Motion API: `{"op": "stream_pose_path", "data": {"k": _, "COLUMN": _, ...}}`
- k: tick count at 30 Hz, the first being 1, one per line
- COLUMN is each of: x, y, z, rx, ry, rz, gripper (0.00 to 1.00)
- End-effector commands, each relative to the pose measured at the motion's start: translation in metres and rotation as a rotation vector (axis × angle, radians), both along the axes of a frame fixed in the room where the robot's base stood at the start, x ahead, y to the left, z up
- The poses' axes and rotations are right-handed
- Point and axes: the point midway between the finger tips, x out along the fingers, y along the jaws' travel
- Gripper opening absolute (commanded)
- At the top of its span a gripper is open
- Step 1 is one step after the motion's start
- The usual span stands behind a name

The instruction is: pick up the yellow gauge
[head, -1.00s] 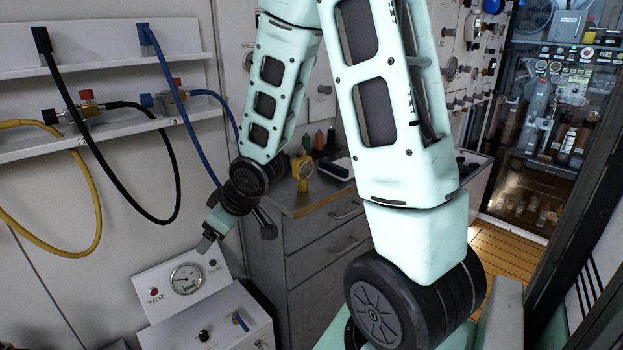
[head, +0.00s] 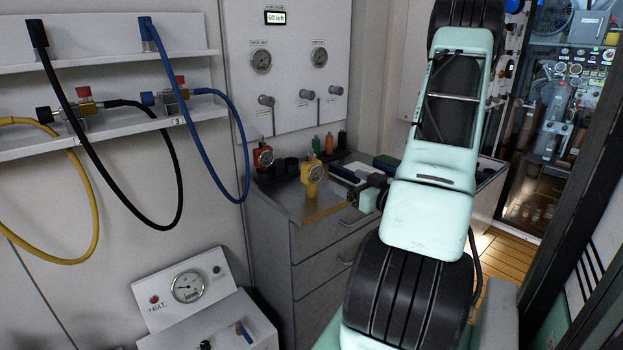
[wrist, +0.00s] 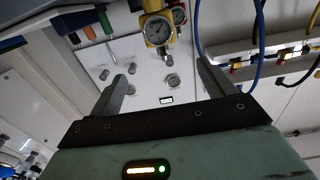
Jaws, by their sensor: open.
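The yellow gauge (head: 312,176) stands upright on the countertop in the head view, with its round dial near the top. In the wrist view the yellow gauge (wrist: 157,30) appears inverted, beyond the gap between the fingers and apart from them. My gripper (wrist: 163,70) is open and empty, its two dark fingers spread. In the head view my gripper is partly hidden by my arm, to the right of the gauge near the counter's front edge.
A red gauge (head: 263,157) stands left of the yellow one on the grey drawer cabinet's top (head: 290,203). Hoses (head: 240,150) hang at left.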

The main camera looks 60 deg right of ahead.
Motion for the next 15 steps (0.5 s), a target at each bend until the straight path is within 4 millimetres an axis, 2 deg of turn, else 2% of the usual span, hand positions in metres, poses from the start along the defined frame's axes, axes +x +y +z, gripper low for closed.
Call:
{"op": "stream_pose_path", "data": {"k": 1, "x": 0.006, "y": -0.001, "z": -0.006, "rx": -0.006, "ry": 0.000, "rz": 0.002, "gripper": 0.82}}
{"op": "stream_pose_path", "data": {"k": 5, "x": 0.021, "y": -0.005, "z": -0.004, "rx": -0.005, "ry": -0.002, "rz": 0.004, "gripper": 0.82}}
{"op": "stream_pose_path", "data": {"k": 6, "x": 0.030, "y": -0.008, "z": 0.001, "rx": 0.000, "ry": 0.000, "rz": 0.005, "gripper": 0.82}}
{"op": "stream_pose_path", "data": {"k": 15, "x": 0.088, "y": -0.026, "z": 0.002, "rx": 0.000, "ry": 0.000, "rz": 0.003, "gripper": 0.82}}
